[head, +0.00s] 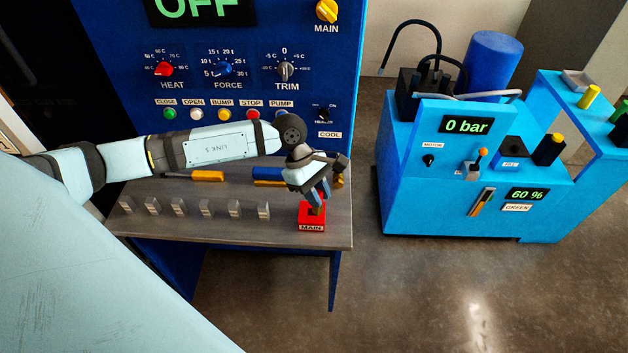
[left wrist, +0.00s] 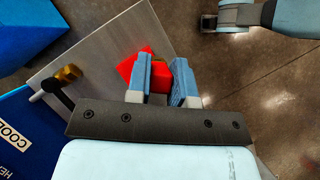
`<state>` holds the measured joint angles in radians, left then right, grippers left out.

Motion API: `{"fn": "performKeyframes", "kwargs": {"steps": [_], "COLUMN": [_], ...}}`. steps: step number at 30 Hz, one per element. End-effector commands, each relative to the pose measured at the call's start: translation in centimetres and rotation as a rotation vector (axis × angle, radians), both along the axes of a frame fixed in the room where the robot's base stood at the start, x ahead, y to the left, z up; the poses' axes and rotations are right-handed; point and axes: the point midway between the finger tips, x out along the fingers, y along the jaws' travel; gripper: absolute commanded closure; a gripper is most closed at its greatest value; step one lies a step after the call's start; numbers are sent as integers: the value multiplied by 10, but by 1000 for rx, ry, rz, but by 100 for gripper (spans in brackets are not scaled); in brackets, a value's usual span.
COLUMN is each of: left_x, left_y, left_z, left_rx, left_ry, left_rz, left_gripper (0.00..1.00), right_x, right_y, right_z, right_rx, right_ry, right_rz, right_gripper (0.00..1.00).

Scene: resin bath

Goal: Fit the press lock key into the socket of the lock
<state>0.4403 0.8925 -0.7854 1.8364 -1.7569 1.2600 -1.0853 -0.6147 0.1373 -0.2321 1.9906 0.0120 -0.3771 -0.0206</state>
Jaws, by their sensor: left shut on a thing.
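In the left wrist view the red block (left wrist: 127,68) lies just beyond the fingertips (left wrist: 161,80).
Several small grey blocks (head: 179,206) stand in a row on the shelf (head: 275,222). A yellow-handled tool (head: 208,176) and a blue thing (head: 268,174) lie behind my arm. A brass piece (left wrist: 68,73) sits near the lock. A blue machine (head: 425,200) stands apart at right.

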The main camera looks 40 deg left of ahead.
Motion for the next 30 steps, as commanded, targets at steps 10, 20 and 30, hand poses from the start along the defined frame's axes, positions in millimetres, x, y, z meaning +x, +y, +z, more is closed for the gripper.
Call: {"fn": "performKeyframes", "kwargs": {"steps": [10, 20, 30], "left_x": [19, 21, 21], "left_y": [28, 31, 31], "left_z": [16, 21, 19], "left_rx": [0, 1, -5], "left_ry": [-1, 2, 1], "left_rz": [599, 670, 668], "left_gripper": [100, 100, 100], "right_x": [-2, 0, 1], "right_y": [4, 1, 0], "right_z": [-23, -21, -28], "right_rx": [6, 2, 1], "right_ry": [3, -4, -5], "right_rz": [6, 2, 1], "right_gripper": [45, 45, 45]}}
